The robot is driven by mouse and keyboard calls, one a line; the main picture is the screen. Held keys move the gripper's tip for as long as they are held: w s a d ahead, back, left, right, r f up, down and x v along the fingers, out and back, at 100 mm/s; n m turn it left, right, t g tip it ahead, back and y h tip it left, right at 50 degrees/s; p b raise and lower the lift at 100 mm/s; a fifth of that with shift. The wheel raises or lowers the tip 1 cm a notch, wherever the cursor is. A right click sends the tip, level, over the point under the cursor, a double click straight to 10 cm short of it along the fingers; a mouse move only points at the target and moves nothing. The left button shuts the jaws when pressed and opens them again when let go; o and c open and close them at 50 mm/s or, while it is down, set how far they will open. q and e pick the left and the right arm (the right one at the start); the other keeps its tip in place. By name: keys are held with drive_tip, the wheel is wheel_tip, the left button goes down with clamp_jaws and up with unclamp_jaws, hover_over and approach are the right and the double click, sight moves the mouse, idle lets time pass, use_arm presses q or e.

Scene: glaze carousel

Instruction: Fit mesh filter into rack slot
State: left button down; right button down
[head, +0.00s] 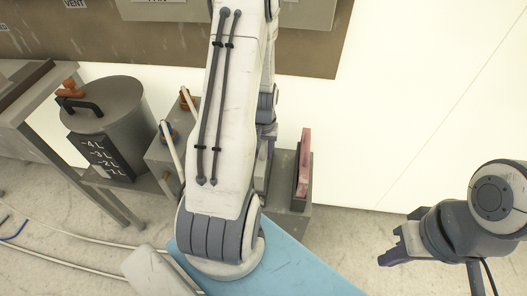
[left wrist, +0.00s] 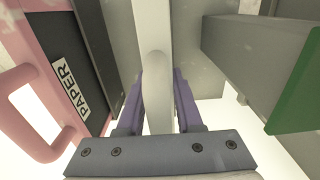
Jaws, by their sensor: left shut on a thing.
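My left gripper (left wrist: 157,98) has its purple fingers shut on a pale, narrow part with a rounded end, seen edge-on in the left wrist view; I take it to be the mesh filter (left wrist: 154,30). Its mesh face does not show. In the head view my own left arm hides most of this gripper and what it holds. A grey rack-like block (head: 294,222) stands just right of that arm; its slots cannot be made out. My right gripper (head: 393,243) is at the right, away from the block; its jaw gap is unclear.
A pink-framed piece (head: 305,160) stands upright in the block; its pink handle (left wrist: 30,125) is close left of my left gripper, beside a "PAPER" label (left wrist: 70,90). A grey, green-ended piece (left wrist: 295,85) is close right. A lidded grey pot (head: 125,115) stands at left.

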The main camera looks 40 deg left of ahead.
use_arm(q)
drive_tip(key=c, duration=0.6)
unclamp_jaws()
drive_tip(key=shift+o, duration=0.2)
